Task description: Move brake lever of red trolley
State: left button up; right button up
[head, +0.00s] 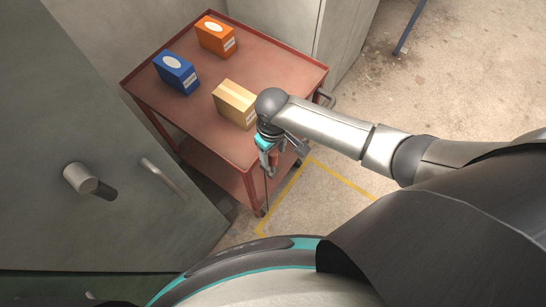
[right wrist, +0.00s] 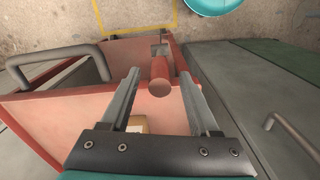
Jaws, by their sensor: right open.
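The red trolley (head: 222,103) stands beside a grey cabinet, its tray tilted in the picture. My right gripper (head: 272,160) is at the trolley's near right corner; in the right wrist view the gripper (right wrist: 162,92) is open. A red cylindrical grip, which looks like the brake lever (right wrist: 160,76), has its round end between the two fingers, with gaps on both sides. In the head view the red lever (head: 273,157) is partly hidden by my gripper, and a thin dark rod runs down below it. My left gripper is not in view.
On the trolley's tray are an orange box (head: 215,36), a blue box (head: 176,73) and a tan box (head: 235,104). A grey push handle (right wrist: 60,62) is at one trolley end. The grey cabinet (head: 60,130) has a protruding knob and bar handle. A yellow line marks clear floor.

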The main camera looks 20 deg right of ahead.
aim_at(273, 163)
jog(key=shift+f, duration=1.75)
grip_shut()
jog(key=shift+b, duration=0.3)
